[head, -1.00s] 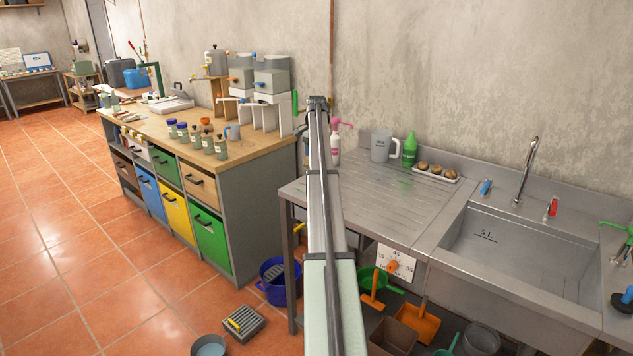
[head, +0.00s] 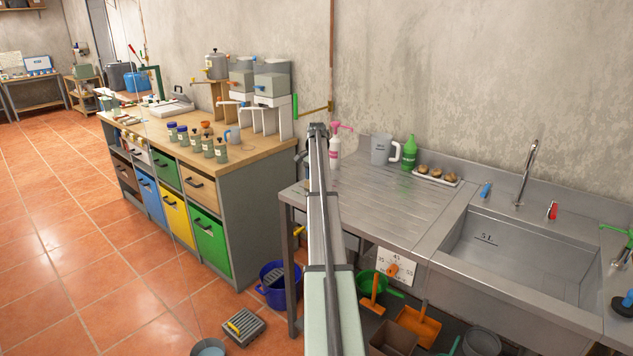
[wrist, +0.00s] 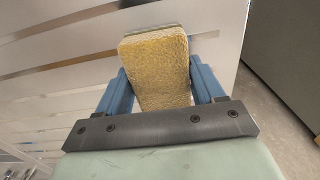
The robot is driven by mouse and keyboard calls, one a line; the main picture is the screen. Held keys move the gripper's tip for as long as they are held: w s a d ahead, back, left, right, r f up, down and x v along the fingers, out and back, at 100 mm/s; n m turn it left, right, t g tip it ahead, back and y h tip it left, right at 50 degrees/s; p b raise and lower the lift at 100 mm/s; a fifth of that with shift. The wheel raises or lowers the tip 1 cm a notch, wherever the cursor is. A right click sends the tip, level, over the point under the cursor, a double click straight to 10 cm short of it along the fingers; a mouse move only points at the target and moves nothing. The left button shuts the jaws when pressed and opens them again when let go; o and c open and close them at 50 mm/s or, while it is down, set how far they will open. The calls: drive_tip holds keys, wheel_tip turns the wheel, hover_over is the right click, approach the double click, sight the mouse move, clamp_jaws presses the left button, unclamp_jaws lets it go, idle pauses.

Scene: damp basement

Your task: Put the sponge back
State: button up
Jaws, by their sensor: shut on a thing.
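The sponge (wrist: 158,72) is a yellow, rough-faced block with a thin greyish layer along its far edge. It shows in the wrist view between the two blue fingers of my gripper (wrist: 161,86), which is shut on it. Its far end sticks out past the fingertips. Below it in that view is a pale metal surface with long grooves. I cannot tell the gap between them. In the head view my arm covers most of the gripper, and I cannot make out the sponge there.
The steel drainboard (head: 375,208) holds a pink-topped bottle (head: 334,152), a grey jug (head: 380,150), a green bottle (head: 409,154) and a white tray (head: 450,183) of round brown items. The sink (head: 520,260) is at right. A wooden bench (head: 262,141) stands left. The drainboard's middle looks clear.

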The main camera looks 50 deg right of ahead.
drive_tip(key=shift+f, duration=0.1)
drive_tip(key=o, duration=1.4)
wheel_tip(320, 180, up, 12)
drive_tip(key=shift+r, duration=0.15)
